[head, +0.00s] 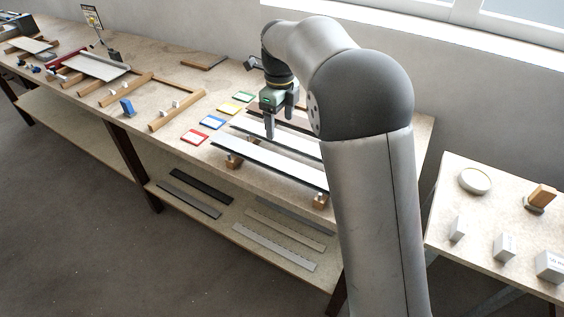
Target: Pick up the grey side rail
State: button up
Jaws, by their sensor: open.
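My gripper (279,118) is open and points down over the main bench, above several long profiles. The front profile (270,162) is pale with a dark edge and rests on wooden blocks. A second pale profile (300,142) lies behind it, close under the fingers. I cannot tell whether the fingertips touch or straddle it. More strips lie on the lower shelf: a dark grey one (188,198), a black one (202,186), a mid-grey one (290,214) and paler ones (273,247). Which is the grey side rail I cannot tell for sure. My arm hides the profiles' right ends.
Red (194,137), blue (212,122), yellow and green cards lie left of the profiles. A wooden frame (150,95) lies further left. A side table (480,235) at right carries small boxes and a round dish (475,181). A wall stands behind the bench.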

jog(key=p, duration=0.1)
send_over(280, 162)
notch_tip(280, 162, down, 9)
jog(key=shift+r, duration=0.2)
jog(key=shift+s+f+p, duration=0.1)
jog(key=shift+f+p, duration=0.75)
jog(key=shift+f, duration=1.8)
jog(key=c, duration=1.2)
